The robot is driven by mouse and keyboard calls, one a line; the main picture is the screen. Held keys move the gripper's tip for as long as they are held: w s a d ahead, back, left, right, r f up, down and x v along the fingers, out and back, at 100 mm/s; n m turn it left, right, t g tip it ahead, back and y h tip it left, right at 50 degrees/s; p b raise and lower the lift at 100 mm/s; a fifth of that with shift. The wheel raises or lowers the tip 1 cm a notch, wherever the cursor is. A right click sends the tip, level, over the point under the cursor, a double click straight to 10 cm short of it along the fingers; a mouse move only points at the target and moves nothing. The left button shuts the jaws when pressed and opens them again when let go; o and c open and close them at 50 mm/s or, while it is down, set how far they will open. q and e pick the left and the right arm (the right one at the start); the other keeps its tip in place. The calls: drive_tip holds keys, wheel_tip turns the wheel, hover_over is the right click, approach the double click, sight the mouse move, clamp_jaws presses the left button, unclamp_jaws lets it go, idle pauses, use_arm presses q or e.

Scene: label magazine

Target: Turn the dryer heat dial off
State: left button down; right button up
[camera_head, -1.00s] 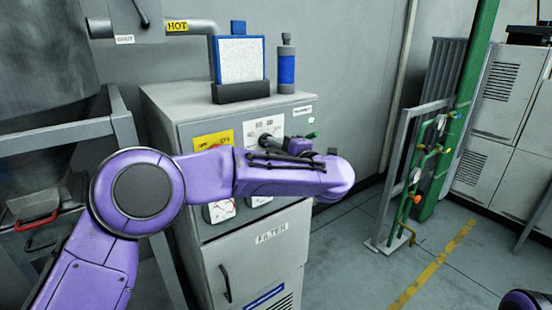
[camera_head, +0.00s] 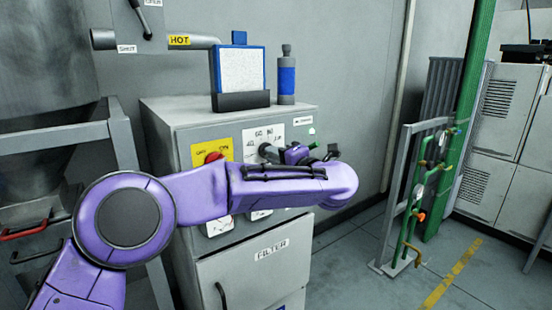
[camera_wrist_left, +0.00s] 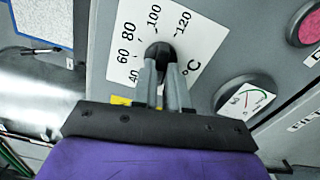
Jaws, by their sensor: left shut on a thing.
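The dryer heat dial is a black knob (camera_wrist_left: 160,50) on a white plate (camera_wrist_left: 135,30) marked from 40 to 120 °C, seen in the left wrist view. My left gripper (camera_wrist_left: 160,70) is shut on this knob, with its two grey fingers at the knob's sides. The fingers hide part of the knob, and I cannot read where it points. In the head view the white scale plate (camera_head: 263,136) shows on the front of the grey dryer cabinet (camera_head: 160,118). My purple left forearm crosses in front of the panel's lower part. My right gripper is not in view.
A red knob (camera_head: 213,157) on a yellow plate (camera_head: 199,151) sits left of the dial. A round gauge (camera_wrist_left: 245,102) is beside the dial in the wrist view. A white-and-blue filter (camera_head: 239,68) and a blue cylinder (camera_head: 287,76) stand on top.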

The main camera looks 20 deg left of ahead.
use_arm(q)
drive_tip(key=shift+f, duration=0.2)
drive_tip(key=c, duration=1.1)
unclamp_jaws()
drive_tip(key=shift+c, duration=0.2)
drive_tip(key=shift+r, duration=0.1)
drive_tip(key=b+v, duration=0.1)
drive_tip(key=v, duration=0.9)
drive_tip(key=shift+s+d+b, duration=0.3)
drive_tip(key=shift+b, duration=0.1)
